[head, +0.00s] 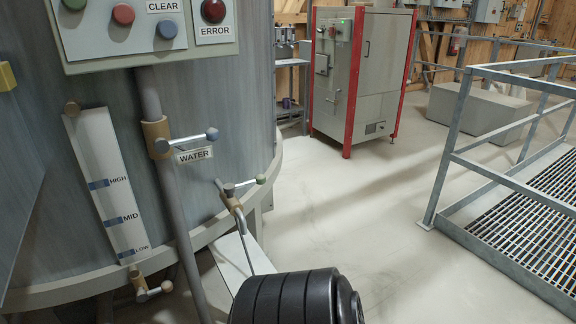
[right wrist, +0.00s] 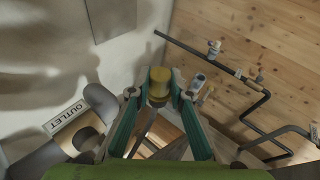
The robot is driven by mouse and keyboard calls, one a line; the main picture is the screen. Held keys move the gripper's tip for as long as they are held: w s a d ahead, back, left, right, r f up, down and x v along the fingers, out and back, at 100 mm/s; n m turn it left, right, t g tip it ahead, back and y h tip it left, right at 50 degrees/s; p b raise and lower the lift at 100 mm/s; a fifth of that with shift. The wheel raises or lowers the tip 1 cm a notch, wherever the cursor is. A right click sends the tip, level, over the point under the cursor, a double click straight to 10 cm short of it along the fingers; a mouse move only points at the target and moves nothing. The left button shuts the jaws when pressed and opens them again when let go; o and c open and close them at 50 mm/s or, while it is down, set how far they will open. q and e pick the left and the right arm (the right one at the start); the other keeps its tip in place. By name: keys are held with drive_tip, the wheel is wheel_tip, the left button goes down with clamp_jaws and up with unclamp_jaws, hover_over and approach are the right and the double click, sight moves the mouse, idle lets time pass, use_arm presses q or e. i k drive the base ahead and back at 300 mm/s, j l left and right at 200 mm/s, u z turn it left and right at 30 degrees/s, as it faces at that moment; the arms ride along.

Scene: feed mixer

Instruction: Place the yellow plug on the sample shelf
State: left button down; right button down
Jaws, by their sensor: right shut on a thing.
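The yellow plug (right wrist: 159,83) shows in the right wrist view as a short yellow cylinder. It sits between the fingertips of my right gripper (right wrist: 158,93), whose green-sided fingers are shut on it. I cannot make out for certain which surface is the sample shelf in either view. My left gripper is in neither view, and the head view does not show the right gripper.
A sign reading OUTLET (right wrist: 66,117) is beside a grey pipe at left in the right wrist view. The grey tank (head: 110,180) with its WATER valve (head: 185,142) fills the left of the head view. A red-framed cabinet (head: 362,75) and railing (head: 447,145) stand beyond clear floor.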

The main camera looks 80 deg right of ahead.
sight(244, 265)
drive_tip(key=k+l+z, duration=0.35)
drive_tip(key=z, duration=0.15)
drive_tip(key=k+l+z, duration=0.45)
